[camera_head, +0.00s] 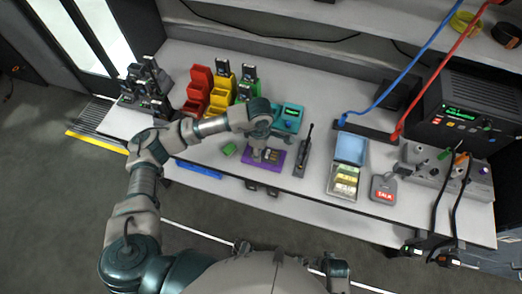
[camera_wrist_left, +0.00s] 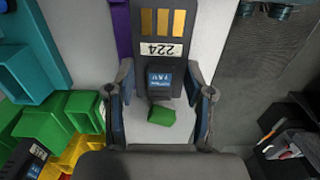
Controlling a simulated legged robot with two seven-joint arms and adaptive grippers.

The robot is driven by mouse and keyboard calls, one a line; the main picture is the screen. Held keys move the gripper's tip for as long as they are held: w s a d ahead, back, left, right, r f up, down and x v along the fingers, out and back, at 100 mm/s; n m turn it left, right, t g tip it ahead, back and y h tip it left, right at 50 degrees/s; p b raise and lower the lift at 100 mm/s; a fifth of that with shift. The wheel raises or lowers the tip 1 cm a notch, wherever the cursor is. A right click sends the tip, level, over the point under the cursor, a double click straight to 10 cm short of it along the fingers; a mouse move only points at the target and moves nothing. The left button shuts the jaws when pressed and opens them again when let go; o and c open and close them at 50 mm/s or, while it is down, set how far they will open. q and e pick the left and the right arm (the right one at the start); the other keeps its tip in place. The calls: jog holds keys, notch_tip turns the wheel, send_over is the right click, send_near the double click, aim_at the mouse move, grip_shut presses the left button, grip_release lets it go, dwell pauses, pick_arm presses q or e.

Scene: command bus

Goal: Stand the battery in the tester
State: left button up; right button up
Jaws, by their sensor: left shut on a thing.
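My left gripper (camera_head: 258,153) is over the purple mat (camera_head: 276,170) at the table's front edge. In the left wrist view its two fingers (camera_wrist_left: 160,108) are shut on a dark battery (camera_wrist_left: 178,72) with gold contacts and a white label reading 224. Its lower end is hidden by the gripper in the head view, so I cannot tell whether it touches the mat. The teal tester (camera_head: 291,114) stands just behind the mat; a teal body (camera_wrist_left: 35,50) also shows at the left of the wrist view. My right gripper is not in view.
A small green piece (camera_head: 229,149) lies left of the mat. A black radio (camera_head: 304,152) stands to its right. Red bins (camera_head: 198,85), yellow bins (camera_head: 221,85) and green bins are behind left. A blue-lidded case (camera_head: 349,150) and a console (camera_head: 440,165) are at right.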

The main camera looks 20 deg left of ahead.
pick_arm(q)
jog(key=shift+w, duration=0.75)
notch_tip(320, 180, down, 3)
jog(key=shift+s+f, duration=0.1)
jog(key=shift+c, duration=0.4)
jog(key=o, duration=1.3)
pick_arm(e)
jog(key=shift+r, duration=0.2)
pick_arm(q)
jog(key=shift+f, duration=0.1)
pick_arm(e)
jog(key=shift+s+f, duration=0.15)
pick_arm(q)
notch_tip(320, 180, up, 17)
jog(key=shift+s+d+r+p, duration=0.1)
jog(key=shift+s+p, duration=0.05)
jog(key=shift+p, duration=0.2)
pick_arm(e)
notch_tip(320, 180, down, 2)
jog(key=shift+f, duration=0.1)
